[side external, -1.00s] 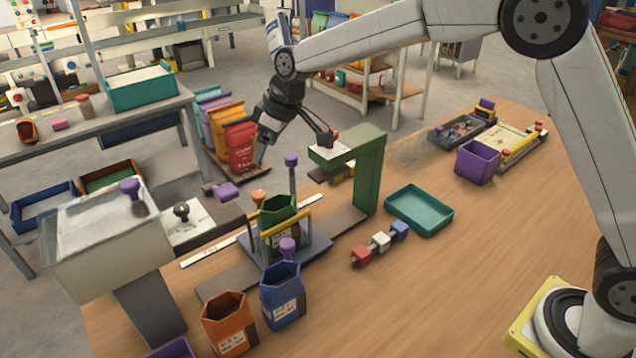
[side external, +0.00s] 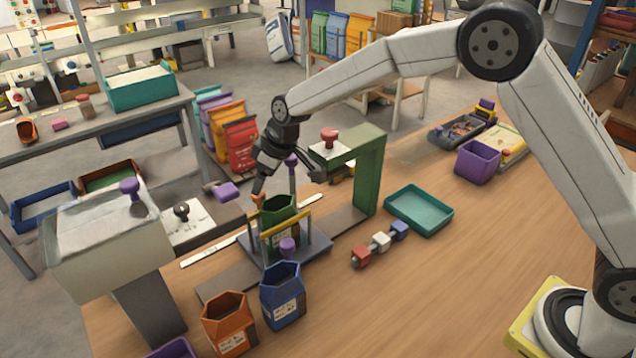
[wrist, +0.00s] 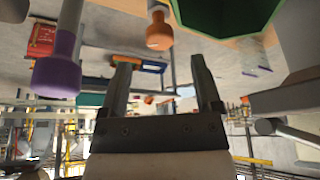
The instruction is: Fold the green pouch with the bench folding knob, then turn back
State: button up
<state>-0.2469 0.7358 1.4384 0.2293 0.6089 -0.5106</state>
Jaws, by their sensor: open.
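The green pouch (side external: 280,212) stands open-topped in a grey stand with a yellow bar (side external: 287,233); its rim shows at the top of the wrist view (wrist: 225,18). An orange knob (side external: 258,200) is at the pouch's back left, also in the wrist view (wrist: 159,32). A purple knob (side external: 291,160) tops a post behind the pouch, and another purple knob (side external: 288,247) is at the stand's front. I cannot tell which is the folding knob. My gripper (side external: 288,188) is open and empty just above and behind the pouch; its fingers (wrist: 161,62) are spread apart.
A green arch (side external: 366,170) with a red knob (side external: 329,134) stands close right of my gripper. A hopper (side external: 105,235) is at left. Blue (side external: 283,290) and orange (side external: 229,322) pouches stand in front.

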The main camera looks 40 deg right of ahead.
aim_at(259, 200)
jog(key=shift+x, duration=2.2)
grip_shut()
jog(key=shift+a+m+t+h, duration=0.15)
jog(key=shift+m+h, duration=0.25)
jog(key=shift+m, duration=0.8)
jog(key=shift+m+t+h, duration=0.25)
jog(key=shift+m+h, duration=0.15)
jog(key=shift+m, duration=0.8)
grip_release()
